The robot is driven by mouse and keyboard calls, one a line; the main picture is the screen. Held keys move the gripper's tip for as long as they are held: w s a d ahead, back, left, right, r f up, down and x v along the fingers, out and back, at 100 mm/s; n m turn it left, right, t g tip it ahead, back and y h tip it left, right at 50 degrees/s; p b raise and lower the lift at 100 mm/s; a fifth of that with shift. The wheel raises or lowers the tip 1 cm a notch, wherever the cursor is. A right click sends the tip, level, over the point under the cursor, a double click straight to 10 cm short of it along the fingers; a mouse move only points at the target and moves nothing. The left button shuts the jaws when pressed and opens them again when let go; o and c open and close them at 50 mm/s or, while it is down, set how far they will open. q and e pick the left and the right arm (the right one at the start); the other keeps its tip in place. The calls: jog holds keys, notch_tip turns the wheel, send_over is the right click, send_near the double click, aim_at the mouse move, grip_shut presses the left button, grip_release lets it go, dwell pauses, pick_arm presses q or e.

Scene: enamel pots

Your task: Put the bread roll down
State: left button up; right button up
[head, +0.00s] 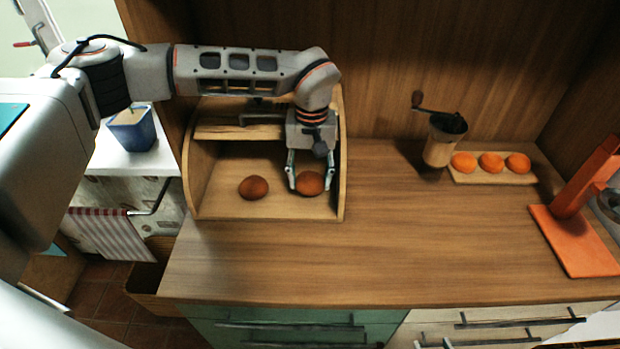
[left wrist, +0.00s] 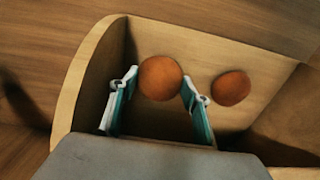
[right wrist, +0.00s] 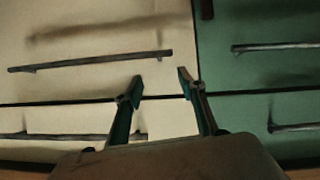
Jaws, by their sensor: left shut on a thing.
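One bread roll (head: 309,183) is between the fingers of my left gripper (head: 307,186), inside the wooden bread box (head: 215,208) at its right side. In the left wrist view this roll (left wrist: 160,78) sits between the two fingertips, and the gripper is shut on it. I cannot tell whether it touches the box floor. A second roll (head: 253,187) lies on the box floor to its left; it also shows in the left wrist view (left wrist: 231,88). My right gripper (right wrist: 160,88) is open and empty in front of the drawer fronts.
A coffee grinder (head: 441,145) and a board (head: 495,178) with three orange items stand at the back right. An orange stand (head: 575,240) is at the far right. The middle of the wooden counter (head: 400,245) is clear.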

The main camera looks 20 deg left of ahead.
aim_at(311, 177)
pick_arm(q)
jog(key=shift+s+f, duration=0.15)
jog(key=shift+f, duration=0.5)
jog(key=o, duration=0.8)
jog(key=shift+s+f, duration=0.1)
jog(key=shift+f, duration=0.05)
jog(key=shift+a, duration=0.1)
jog(key=shift+w+d+r, duration=0.1)
jog(key=shift+w+r, duration=0.05)
jog(key=shift+r, duration=3.25)
jog(key=shift+w+d+r, duration=0.1)
jog(key=shift+r, duration=3.25)
